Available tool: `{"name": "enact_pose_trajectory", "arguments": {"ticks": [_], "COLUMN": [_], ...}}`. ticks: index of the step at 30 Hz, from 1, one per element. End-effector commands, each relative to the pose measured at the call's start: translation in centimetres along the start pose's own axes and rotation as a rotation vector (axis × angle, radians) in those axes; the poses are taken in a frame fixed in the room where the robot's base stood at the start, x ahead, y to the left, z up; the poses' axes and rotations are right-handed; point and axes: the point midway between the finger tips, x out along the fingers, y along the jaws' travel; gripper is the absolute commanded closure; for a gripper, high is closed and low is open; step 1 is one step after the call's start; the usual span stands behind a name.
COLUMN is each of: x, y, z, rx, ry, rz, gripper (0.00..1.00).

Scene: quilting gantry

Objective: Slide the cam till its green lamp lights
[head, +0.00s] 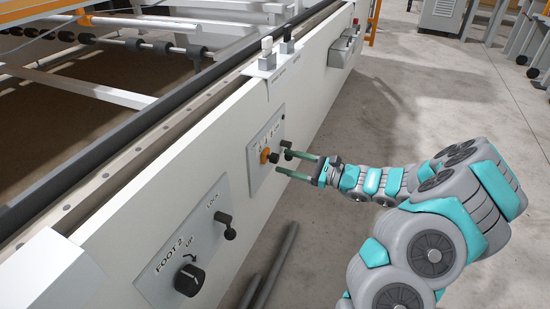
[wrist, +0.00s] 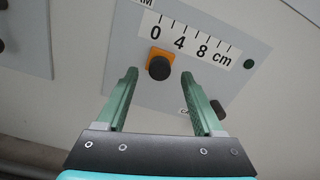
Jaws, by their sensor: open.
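The cam is an orange slider (wrist: 161,58) with a black round knob (wrist: 159,68), on a pale plate under a printed scale marked 0, 4, 8 cm. It sits between the 0 and 4 marks in the wrist view. In the head view the orange slider (head: 265,155) shows on the white beam's side. A small dark green lamp (wrist: 248,64) at the scale's right end looks unlit. My gripper (wrist: 160,75) is open and empty, its green fingers either side of the knob in the picture. In the head view my gripper (head: 282,161) points at the plate, its tips close to the knob; contact cannot be told.
A second black knob (wrist: 218,110) is beside the right finger, its label partly hidden. A FOOT 2 panel (head: 173,270) with a dial and a LOCK lever (head: 226,227) is nearer on the beam. Grey bars (head: 273,265) lie below. Floor to the right is open.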

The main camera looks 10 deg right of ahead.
Motion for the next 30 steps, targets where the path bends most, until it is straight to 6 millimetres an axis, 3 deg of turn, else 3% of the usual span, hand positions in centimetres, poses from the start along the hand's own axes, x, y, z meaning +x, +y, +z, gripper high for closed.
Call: {"name": "enact_pose_trajectory", "arguments": {"ticks": [3,9,21,30], "x": [2.0,4.0,4.6,4.6], "y": [0.1,0.0,0.0,0.0], "z": [0.1,0.0,0.0,0.0], "rx": [0.000,-0.001,-0.001,-0.001], "ry": [-0.001,0.001,0.002,0.002], "rz": [0.004,0.001,0.001,0.001], "gripper": [0.31,0.31,0.32,0.66]}}
